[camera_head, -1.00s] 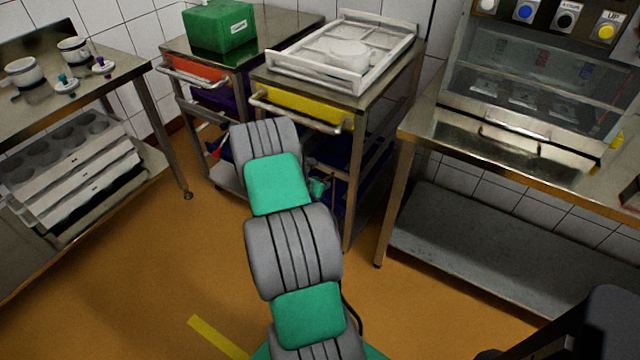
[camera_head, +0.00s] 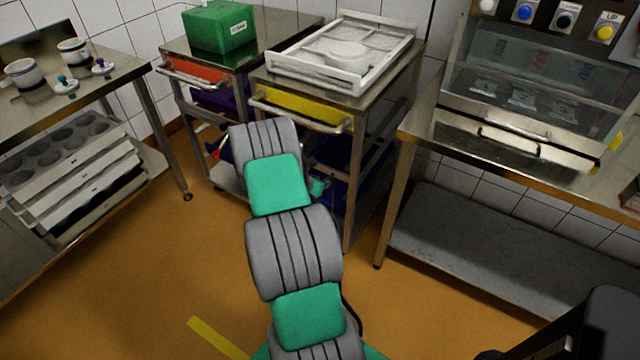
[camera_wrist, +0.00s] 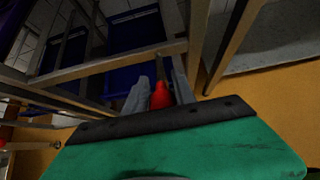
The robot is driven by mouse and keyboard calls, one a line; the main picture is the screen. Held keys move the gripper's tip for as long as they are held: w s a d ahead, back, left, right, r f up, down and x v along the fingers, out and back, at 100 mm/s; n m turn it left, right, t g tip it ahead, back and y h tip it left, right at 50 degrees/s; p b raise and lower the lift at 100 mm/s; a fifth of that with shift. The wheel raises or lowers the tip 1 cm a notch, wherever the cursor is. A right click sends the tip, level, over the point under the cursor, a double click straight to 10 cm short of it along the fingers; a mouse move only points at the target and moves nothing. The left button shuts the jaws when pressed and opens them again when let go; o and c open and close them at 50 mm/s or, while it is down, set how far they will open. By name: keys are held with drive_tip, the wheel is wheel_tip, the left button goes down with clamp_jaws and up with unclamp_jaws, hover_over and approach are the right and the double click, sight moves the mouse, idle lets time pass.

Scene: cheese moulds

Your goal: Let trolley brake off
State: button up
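The trolley (camera_head: 345,225) with a yellow tray (camera_head: 300,108) stands in the middle of the head view, behind my arm. Another trolley with a red tray (camera_head: 195,70) stands to its left. In the wrist view a red lever end (camera_wrist: 161,96) shows between the two grey fingers of my gripper (camera_wrist: 160,88), low by the trolley frame. One finger lies on each side of it, close by. I cannot tell whether they press on it. In the head view my arm hides the gripper and this lever.
A white rack with a round white mould (camera_head: 348,54) lies on the trolley top. A green box (camera_head: 218,26) sits on the left trolley. A steel bench (camera_head: 490,255) stands close on the right, a mould table (camera_head: 120,75) on the left. The orange floor in front is clear.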

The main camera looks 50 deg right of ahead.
drive_tip(key=o, duration=0.3)
drive_tip(key=shift+a+f, duration=0.15)
drive_tip(key=shift+o, duration=0.2)
